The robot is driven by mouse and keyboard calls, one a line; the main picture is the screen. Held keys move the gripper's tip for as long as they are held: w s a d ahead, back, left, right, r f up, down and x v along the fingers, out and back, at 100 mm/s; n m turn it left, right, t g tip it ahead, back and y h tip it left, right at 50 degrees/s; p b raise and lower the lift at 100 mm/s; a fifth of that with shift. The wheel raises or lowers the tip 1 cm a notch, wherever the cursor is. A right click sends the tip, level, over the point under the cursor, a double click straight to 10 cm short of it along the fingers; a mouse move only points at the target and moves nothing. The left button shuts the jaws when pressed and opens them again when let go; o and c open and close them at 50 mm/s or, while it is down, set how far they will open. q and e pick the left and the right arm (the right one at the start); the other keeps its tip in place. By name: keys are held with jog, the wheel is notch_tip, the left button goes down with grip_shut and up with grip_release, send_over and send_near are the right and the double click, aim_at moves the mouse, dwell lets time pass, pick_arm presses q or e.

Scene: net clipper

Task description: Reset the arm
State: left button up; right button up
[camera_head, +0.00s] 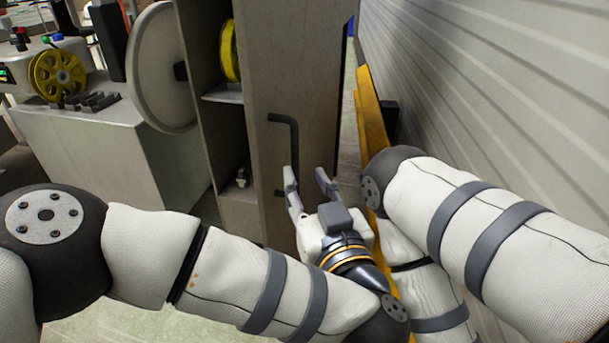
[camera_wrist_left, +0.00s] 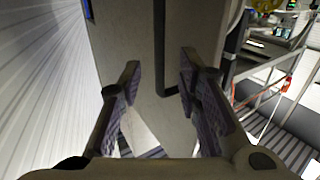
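My left gripper (camera_head: 307,180) is open in front of a grey cabinet (camera_head: 265,60). A dark bar handle (camera_head: 294,140) runs down the cabinet face, and one finger overlaps its lower part in the head view. In the left wrist view the open fingers of the left gripper (camera_wrist_left: 158,85) have nothing gripped between them. The handle (camera_wrist_left: 160,45) shows beyond them, nearer the right finger; I cannot tell whether they touch. My right arm (camera_head: 500,230) is bent at the right side of the head view, and its gripper is not in view.
A pale ribbed wall (camera_head: 490,70) stands close on the right, with a yellow beam (camera_head: 371,115) beside the cabinet. On the left are a white round disc (camera_head: 160,70), a yellow reel (camera_head: 57,74) and a grey machine housing (camera_head: 100,145). A narrow floor gap (camera_head: 348,130) shows right of the cabinet.

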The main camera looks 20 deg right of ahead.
pick_arm(q)
jog(key=shift+d+r, duration=0.1)
